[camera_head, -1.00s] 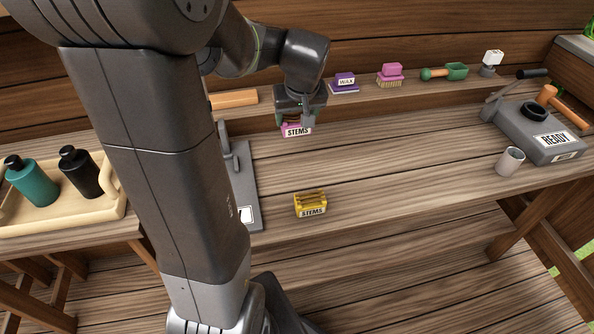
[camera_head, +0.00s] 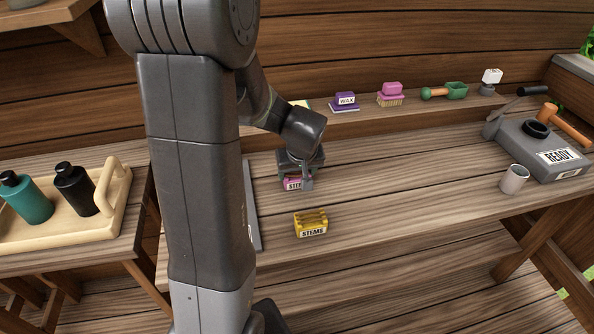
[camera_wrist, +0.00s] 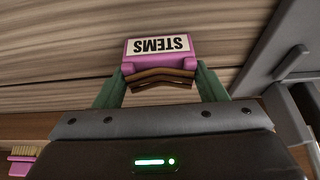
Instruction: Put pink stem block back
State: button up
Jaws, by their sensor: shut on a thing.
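The pink stem block (camera_head: 292,184), labelled STEMS, is between the fingers of my gripper (camera_head: 300,180), over the middle of the bench. In the wrist view the pink block (camera_wrist: 160,60) sits between the green fingertips of my gripper (camera_wrist: 160,84), with brown stems on its near side. My gripper is shut on it. Whether the block touches the bench top is hard to tell. A yellow stem block (camera_head: 311,223), also labelled STEMS, stands on the bench in front of my gripper.
A tray with bottles (camera_head: 110,222) is at left.

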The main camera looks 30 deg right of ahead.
jog(key=shift+f, duration=0.1)
jog(key=o, duration=1.1)
jog(key=shift+r, duration=0.4)
jog(key=v, duration=1.1)
jog(key=shift+s+a+r, duration=0.1)
jog(key=shift+s+r, duration=0.15)
